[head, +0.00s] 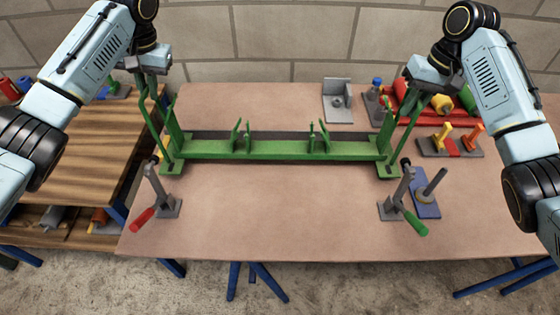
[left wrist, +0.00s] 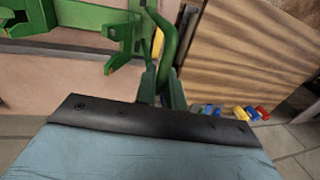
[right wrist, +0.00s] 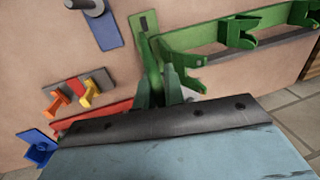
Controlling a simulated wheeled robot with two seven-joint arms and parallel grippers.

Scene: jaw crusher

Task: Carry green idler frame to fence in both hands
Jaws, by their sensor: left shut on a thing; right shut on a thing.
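The green idler frame (head: 280,150) lies level across the table, with brackets along its beam and a tall bent handle at each end. A dark strip (head: 290,135) runs along its far side; I cannot tell if this is the fence. My left gripper (head: 152,68) is shut on the left handle, seen also in the left wrist view (left wrist: 183,35). My right gripper (head: 428,78) is shut on the right handle, with the frame also in the right wrist view (right wrist: 200,40). I cannot tell whether the frame's feet touch the tabletop.
A clamp with a red handle (head: 145,217) stands front left, one with a green handle (head: 413,220) front right. A blue plate with a post (head: 427,195) lies beside it. A grey angle bracket (head: 337,100) stands at the back. The table's front middle (head: 280,215) is clear.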

